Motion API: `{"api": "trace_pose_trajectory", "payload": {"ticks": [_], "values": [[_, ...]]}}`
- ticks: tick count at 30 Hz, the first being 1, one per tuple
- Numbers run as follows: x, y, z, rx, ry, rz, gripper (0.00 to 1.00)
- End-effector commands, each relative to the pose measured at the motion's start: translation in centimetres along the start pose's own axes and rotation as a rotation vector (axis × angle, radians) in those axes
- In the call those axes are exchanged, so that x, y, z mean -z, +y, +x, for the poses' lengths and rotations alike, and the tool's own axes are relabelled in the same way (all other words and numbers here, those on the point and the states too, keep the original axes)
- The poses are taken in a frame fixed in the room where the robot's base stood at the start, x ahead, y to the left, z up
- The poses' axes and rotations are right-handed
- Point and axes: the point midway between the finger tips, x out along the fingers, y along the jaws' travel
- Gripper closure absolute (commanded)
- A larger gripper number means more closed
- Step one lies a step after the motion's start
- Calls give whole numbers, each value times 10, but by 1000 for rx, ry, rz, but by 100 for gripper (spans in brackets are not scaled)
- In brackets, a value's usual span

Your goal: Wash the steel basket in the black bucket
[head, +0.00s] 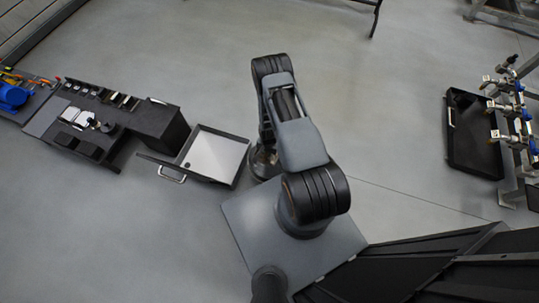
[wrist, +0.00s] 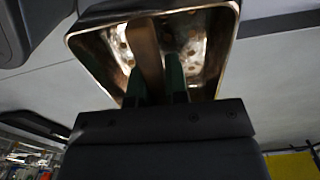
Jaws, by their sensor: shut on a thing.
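The steel basket (wrist: 100,62) fills the top middle of the wrist view. It is a shiny, brownish rectangular metal pan with sloped walls and round spots or holes inside. My gripper (wrist: 155,85) reaches into it with two dark green fingers. The fingers are shut on a brown upright bar (wrist: 147,50) that looks like the basket's handle or divider. In the head view my arm hides the gripper and the basket. I cannot pick out a black bucket for certain. A black open-topped container (head: 474,140) stands on the floor at the right of the head view.
A black workbench (head: 150,125) with small items and an open drawer (head: 212,155) stands at the left. Metal pipes with valves (head: 507,110) stand at the far right. Dark panels (head: 420,265) fill the lower right. The floor between is largely clear.

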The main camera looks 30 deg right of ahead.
Motion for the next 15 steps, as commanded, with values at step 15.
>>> {"api": "trace_pose_trajectory", "payload": {"ticks": [15], "values": [[2, 3, 52, 1, 1, 31, 100]]}}
